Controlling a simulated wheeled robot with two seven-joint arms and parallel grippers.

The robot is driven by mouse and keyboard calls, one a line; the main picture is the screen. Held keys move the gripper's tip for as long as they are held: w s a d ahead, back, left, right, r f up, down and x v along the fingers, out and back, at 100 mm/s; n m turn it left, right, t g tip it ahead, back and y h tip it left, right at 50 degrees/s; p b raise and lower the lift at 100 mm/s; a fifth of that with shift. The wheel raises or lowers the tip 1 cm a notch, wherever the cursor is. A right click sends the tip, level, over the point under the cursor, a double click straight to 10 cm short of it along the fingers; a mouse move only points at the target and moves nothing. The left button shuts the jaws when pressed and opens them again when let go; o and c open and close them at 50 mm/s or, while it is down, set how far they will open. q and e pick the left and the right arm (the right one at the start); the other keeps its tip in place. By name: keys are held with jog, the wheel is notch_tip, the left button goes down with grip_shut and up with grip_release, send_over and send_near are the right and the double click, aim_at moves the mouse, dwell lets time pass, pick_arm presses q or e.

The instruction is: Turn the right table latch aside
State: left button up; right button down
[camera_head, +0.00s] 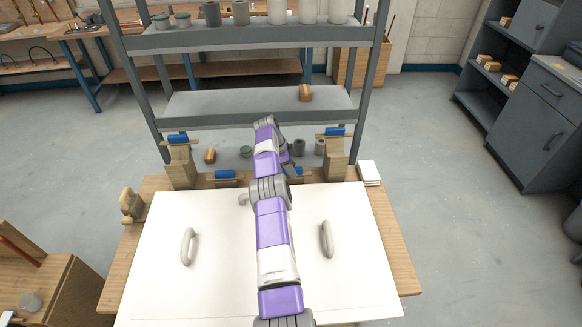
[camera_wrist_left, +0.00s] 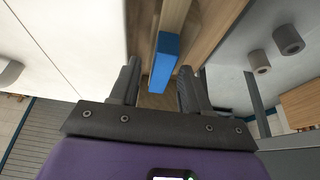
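The right table latch (camera_head: 292,172) is a wooden bar with a blue end at the back edge of the white panel, partly hidden by my left arm. In the left wrist view its blue end (camera_wrist_left: 164,62) lies between and just ahead of the fingertips of my left gripper (camera_wrist_left: 157,80). The fingers are apart, with a gap visible on both sides of the blue end, so it is not clamped. In the head view the gripper is mostly hidden behind my arm. The left table latch (camera_head: 226,175) also has a blue end. My right gripper is not in view.
The white panel (camera_head: 160,285) has two grey handles, left (camera_head: 188,246) and right (camera_head: 327,240). Wooden blocks with blue-ended bars stand at the left (camera_head: 180,165) and right (camera_head: 336,160). A grey shelf rack (camera_head: 260,107) rises behind. A white box (camera_head: 369,173) sits at the right.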

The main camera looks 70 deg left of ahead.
pick_arm(q)
jog(key=p+v, duration=0.2)
jog(key=v, duration=0.4)
jog(key=shift+r+p, duration=0.15)
jog(key=shift+p, duration=0.2)
jog(key=shift+s+r+p, duration=0.25)
jog(key=shift+r+p, duration=0.4)
jog(key=shift+p, duration=0.15)
